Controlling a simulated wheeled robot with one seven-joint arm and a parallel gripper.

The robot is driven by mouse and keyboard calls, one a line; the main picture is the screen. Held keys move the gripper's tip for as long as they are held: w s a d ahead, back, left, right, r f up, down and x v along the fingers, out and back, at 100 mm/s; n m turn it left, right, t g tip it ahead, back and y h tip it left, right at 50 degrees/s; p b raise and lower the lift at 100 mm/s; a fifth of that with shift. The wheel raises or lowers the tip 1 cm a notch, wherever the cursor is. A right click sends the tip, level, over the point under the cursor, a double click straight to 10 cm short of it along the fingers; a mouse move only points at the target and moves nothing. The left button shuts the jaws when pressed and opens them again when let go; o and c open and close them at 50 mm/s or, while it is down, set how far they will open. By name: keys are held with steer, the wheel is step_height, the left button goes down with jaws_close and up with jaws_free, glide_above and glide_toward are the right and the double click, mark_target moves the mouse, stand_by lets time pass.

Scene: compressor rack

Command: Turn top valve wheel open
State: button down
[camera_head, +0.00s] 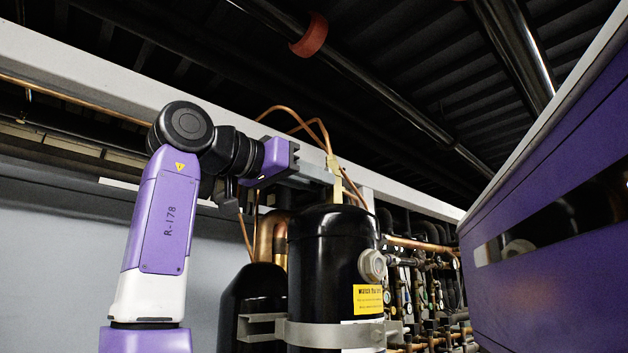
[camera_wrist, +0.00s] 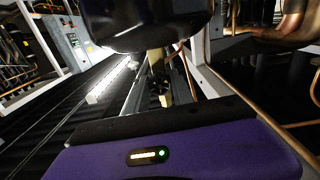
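A brass valve (camera_head: 336,178) stands on top of the tall black cylinder (camera_head: 325,255) in the head view, with copper tubes running to it. My gripper (camera_head: 325,176) reaches in from the left at the height of this valve, its grey fingers beside or around it. I cannot tell whether they touch it. In the wrist view the brass valve part (camera_wrist: 156,62) shows ahead of my gripper's purple body, with a small dark round part (camera_wrist: 160,88), perhaps the wheel. The fingers' gap is not clear in either view.
A second, shorter black cylinder (camera_head: 254,305) stands left of the tall one. A metal bracket (camera_head: 330,334) crosses the tall cylinder. A purple cabinet (camera_head: 560,240) fills the right side. Pipes and gauges (camera_head: 425,280) line the back. A pale beam (camera_head: 90,72) runs behind my arm.

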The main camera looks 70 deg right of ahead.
steer(key=shift+n, duration=0.4)
steer(key=n+p, duration=0.1)
steer(key=n, duration=0.2)
steer(key=shift+r, duration=0.1)
steer(key=n+p, duration=0.1)
steer(key=n, duration=0.7)
steer(key=shift+n+p, duration=0.3)
steer(key=shift+n, duration=1.6)
steer(key=c, duration=1.1)
jaws_free()
